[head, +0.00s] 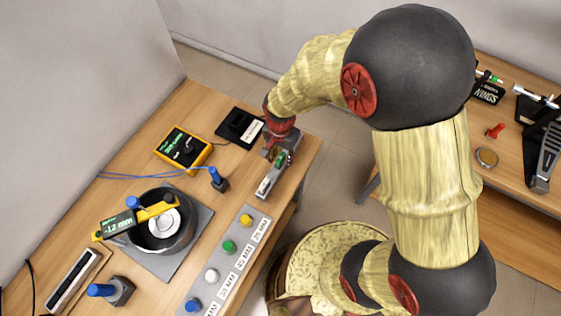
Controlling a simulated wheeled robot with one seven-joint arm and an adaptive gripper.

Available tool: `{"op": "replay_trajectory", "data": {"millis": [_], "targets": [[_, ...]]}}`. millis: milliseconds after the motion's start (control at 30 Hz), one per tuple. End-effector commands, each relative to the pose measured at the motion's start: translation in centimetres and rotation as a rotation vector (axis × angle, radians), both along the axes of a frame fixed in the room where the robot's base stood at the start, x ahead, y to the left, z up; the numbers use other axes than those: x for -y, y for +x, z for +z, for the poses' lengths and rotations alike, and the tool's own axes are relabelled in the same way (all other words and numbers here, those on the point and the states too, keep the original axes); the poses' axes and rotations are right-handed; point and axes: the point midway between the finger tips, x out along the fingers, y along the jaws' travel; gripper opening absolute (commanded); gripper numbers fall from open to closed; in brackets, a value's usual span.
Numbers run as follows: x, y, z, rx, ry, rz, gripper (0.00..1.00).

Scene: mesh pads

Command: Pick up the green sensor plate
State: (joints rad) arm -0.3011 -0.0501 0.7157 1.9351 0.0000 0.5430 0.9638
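My gripper (275,152) points down near the right edge of the wooden table, at the end of my bent arm. A small green piece (281,159) shows right at the fingers, and it may be the green sensor plate. It is too small to tell whether the fingers hold it or only stand beside it. A narrow grey piece with a pale face (266,186) lies just below the gripper in the picture. A green round knob (229,246) sits on a grey labelled strip, apart from the gripper.
The grey strip (252,214) carries yellow, green, white and blue knobs. A yellow meter (183,147), a black device (240,127) and a blue-topped post (218,179) stand left of the gripper. A dark ring (186,236) with a yellow gauge sits on a grey plate.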

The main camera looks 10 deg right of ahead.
Motion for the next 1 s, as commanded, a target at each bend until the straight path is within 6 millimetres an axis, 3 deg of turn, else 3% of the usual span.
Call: {"op": "replay_trajectory", "data": {"millis": [200,800,1000], "targets": [[-0.02,0.08,-0.04,0.002,0.001,0.000,0.33],[-0.02,0.08,-0.03,0.002,0.001,0.000,0.00],[-0.02,0.08,-0.03,0.002,0.001,0.000,0.00]]}}
